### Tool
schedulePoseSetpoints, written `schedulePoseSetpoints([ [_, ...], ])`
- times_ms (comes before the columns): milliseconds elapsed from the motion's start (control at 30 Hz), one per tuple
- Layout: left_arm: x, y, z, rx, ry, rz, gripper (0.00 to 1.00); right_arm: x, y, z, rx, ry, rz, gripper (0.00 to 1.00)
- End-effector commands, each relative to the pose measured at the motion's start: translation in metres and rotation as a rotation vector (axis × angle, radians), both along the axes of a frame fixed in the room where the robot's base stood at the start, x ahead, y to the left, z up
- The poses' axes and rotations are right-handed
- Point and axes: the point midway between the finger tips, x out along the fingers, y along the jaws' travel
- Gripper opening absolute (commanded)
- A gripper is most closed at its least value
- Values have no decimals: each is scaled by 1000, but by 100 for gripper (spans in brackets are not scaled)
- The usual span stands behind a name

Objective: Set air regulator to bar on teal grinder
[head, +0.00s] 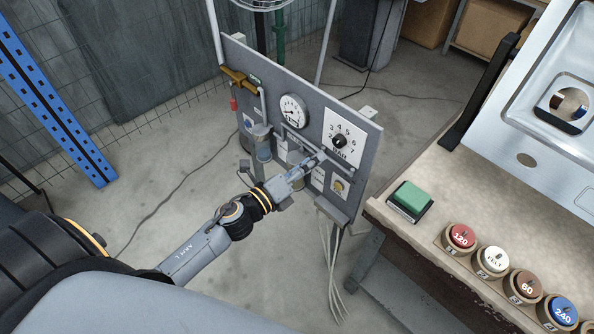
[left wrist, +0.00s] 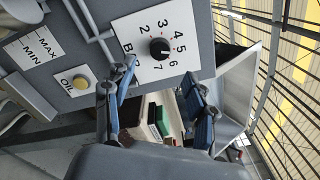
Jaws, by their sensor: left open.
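The air regulator is a black knob (head: 340,141) on a white BAR scale plate (head: 345,130), on a grey upright panel (head: 268,85). In the left wrist view, the knob (left wrist: 159,48) sits among the numbers 2 to 7; I cannot read its setting for sure. A round gauge (head: 292,110) is left of the plate. My left gripper (head: 318,160) is open and empty in front of the panel, just below the knob. In the left wrist view, its fingers (left wrist: 160,76) are spread below the knob, apart from it. No teal grinder is identifiable. My right gripper is out of view.
A yellow OIL button (left wrist: 82,82) and pipes are on the panel near my left gripper. A workbench (head: 430,178) at the right bears a green block (head: 410,198) and several labelled round discs (head: 461,237). Hoses (head: 334,262) hang below the panel. Floor at left is clear.

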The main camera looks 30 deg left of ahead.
Motion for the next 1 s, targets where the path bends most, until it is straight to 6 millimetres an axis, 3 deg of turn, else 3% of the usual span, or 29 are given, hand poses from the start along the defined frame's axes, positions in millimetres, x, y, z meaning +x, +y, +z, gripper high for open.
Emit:
schedulePoseSetpoints([
  [100,-21,8,-1,-2,3,1,56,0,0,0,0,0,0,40],
  [300,-41,15,0,-2,1,0,56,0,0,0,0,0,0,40],
  [900,-45,16,0,-2,1,0,56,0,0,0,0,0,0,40],
  [1000,-44,19,-12,-31,32,14,56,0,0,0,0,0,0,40],
])
